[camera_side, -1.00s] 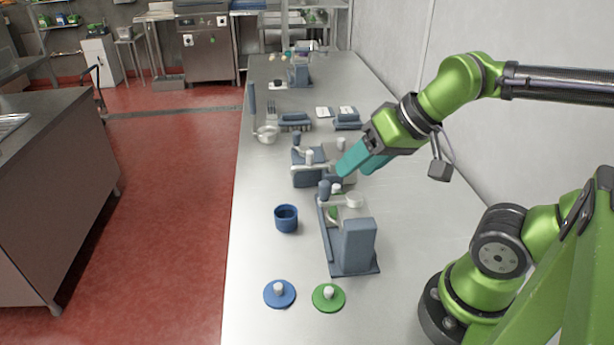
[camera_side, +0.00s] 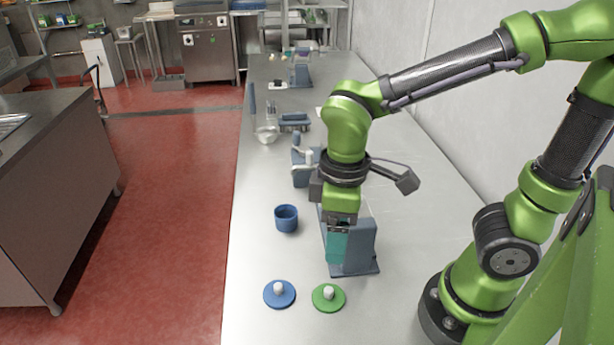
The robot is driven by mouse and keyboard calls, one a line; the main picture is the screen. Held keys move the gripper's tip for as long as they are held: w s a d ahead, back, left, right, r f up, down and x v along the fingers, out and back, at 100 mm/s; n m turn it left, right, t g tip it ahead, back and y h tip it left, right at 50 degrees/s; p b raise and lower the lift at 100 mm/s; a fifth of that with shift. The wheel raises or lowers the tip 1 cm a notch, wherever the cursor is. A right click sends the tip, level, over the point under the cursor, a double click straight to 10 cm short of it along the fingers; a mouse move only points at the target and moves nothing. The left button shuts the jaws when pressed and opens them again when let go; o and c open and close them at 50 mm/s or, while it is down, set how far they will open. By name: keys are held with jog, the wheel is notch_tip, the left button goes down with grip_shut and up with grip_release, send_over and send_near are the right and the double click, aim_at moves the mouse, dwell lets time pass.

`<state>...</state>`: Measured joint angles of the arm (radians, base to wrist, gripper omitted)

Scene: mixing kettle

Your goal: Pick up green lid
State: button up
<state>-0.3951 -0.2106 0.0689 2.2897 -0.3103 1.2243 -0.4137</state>
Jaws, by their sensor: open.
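The green lid (camera_side: 320,301) is a flat disc with a white knob on top. It lies on the steel table near the front, just right of a blue lid (camera_side: 271,297) of the same shape. My gripper (camera_side: 337,262) points down with its teal fingers behind the green lid in the picture, apart from it and above the table. It overlaps the grey-blue stand in this view. The gap between the fingers does not show clearly, and they hold nothing that I can see.
A blue cup (camera_side: 286,218) stands left of my gripper. The grey-blue stand (camera_side: 362,246) is right beside my fingers in the picture. More grey-blue fixtures (camera_side: 303,168) stand farther back.

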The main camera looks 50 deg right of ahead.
send_over(329, 290)
jog(key=shift+n, duration=0.4)
jog(key=f, duration=1.1)
jog(key=shift+s+d, duration=0.25)
jog(key=shift+s, duration=0.15)
jog(key=shift+w+a+f, duration=0.1)
jog(key=shift+w+f, duration=0.05)
jog(key=shift+f, duration=0.8)
jog(key=shift+w+a+f, duration=0.1)
jog(key=shift+w+f, duration=0.05)
jog(key=shift+f, duration=0.75)
jog(key=shift+w+a+f, duration=0.1)
jog(key=shift+w+f, duration=0.05)
jog(key=shift+f, duration=0.8)
jog(key=c, duration=0.7)
jog(key=shift+o, duration=0.2)
jog(key=shift+r, duration=0.1)
